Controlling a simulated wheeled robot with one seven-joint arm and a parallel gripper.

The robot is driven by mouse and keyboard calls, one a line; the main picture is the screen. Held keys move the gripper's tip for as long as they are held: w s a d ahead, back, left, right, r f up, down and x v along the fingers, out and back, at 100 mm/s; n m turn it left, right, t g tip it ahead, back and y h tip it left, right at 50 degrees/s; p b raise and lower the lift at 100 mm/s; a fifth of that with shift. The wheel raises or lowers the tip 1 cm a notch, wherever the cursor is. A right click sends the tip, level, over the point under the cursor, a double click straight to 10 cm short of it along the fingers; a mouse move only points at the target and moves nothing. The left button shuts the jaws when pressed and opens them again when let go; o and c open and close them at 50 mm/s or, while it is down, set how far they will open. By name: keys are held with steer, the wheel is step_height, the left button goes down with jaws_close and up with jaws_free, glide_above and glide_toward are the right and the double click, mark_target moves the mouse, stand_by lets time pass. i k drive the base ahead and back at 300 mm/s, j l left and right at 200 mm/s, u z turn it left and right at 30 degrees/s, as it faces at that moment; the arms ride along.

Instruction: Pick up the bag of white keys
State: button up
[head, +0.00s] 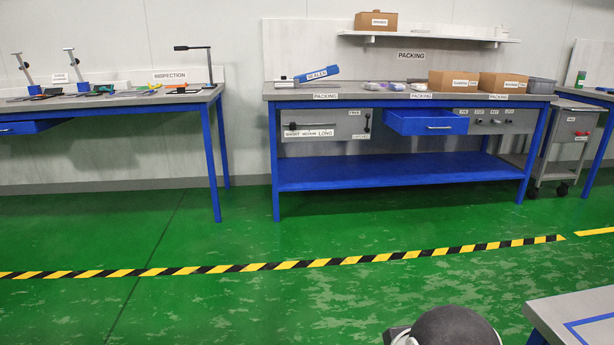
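Several small bags lie in a row on the packing bench (350,94), between the blue sealer (318,74) and the cardboard boxes. One bag (375,86) is pale with a purplish tint, another bag (397,87) is whitish with darker parts, and a third bag (419,87) looks white. They are too small and far off to tell which holds white keys. My gripper is not in view. Only a dark rounded part of my own body shows at the bottom edge, well apart from the bench.
Two cardboard boxes (453,84) stand right of the bags. A blue drawer (427,122) juts open below them. The inspection bench (110,100) is at left, and a grey cart (565,135) at right. A table corner (560,310) is near at lower right. Green floor before the bench is clear, with striped tape.

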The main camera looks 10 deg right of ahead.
mark_target(416, 86)
steer(key=i+z, duration=0.15)
steer(key=i, duration=0.5)
steer(key=i+j+z, duration=0.15)
steer(key=i, duration=0.5)
steer(key=i+j+z, duration=0.15)
steer(key=i, duration=0.5)
steer(key=i+l+z, duration=0.15)
steer(key=z, duration=0.25)
steer(key=i+z, duration=0.8)
steer(key=i+j+z, duration=0.1)
steer(key=z, duration=0.35)
steer(key=i+z, duration=0.35)
steer(key=i, duration=0.75)
steer(key=i+u, duration=0.4)
steer(key=i+l+u, duration=0.1)
steer(key=u, duration=0.3)
steer(key=i+l+u, duration=0.55)
steer(key=u, duration=0.2)
steer(key=i+l, duration=0.05)
steer(key=i, duration=0.05)
